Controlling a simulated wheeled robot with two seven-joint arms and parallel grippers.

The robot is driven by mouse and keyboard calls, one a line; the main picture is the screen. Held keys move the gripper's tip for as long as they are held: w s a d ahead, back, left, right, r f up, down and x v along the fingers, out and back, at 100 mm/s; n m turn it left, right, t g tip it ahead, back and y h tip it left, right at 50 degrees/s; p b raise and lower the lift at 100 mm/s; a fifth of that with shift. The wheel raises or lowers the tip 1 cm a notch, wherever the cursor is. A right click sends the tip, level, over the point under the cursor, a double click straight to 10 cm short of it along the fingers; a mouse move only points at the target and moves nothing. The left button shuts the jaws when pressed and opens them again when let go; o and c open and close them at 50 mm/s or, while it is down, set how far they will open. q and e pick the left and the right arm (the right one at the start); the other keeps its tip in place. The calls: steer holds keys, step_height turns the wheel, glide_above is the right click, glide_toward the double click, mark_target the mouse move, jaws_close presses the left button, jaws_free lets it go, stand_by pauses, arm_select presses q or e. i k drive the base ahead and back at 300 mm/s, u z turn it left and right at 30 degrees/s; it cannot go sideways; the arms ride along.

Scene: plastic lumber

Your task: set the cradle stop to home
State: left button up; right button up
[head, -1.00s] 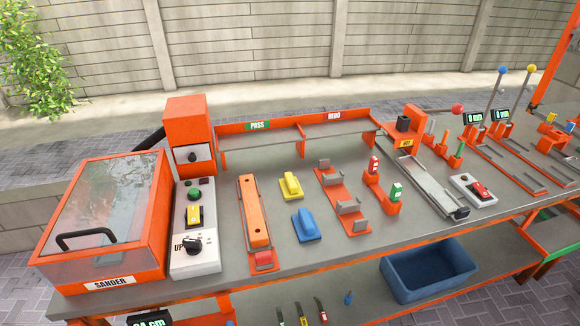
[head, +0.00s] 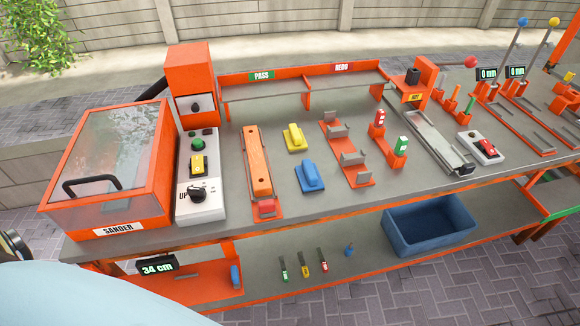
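An orange tray (head: 249,157) lies on the bench and holds a long orange bar (head: 257,165) with small holes. A red block (head: 267,208) sits at the bar's near end; it looks like a stop, but no label confirms it. To its right is an orange rack with grey upright brackets (head: 346,150), which is empty. I cannot tell for sure which of these is the cradle. Neither of my grippers is in view.
The sander (head: 110,170) with its clear lid and a control panel (head: 200,180) stand at left. Yellow (head: 294,138) and blue (head: 309,176) blocks lie between tray and rack. A blue bin (head: 430,226) and a "34 cm" display (head: 157,266) are below. A pale blue shape, likely mine, fills the lower left.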

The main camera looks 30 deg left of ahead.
mark_target(266, 208)
steer(key=z, duration=0.1)
steer(key=k, duration=0.65)
steer(key=u, duration=0.95)
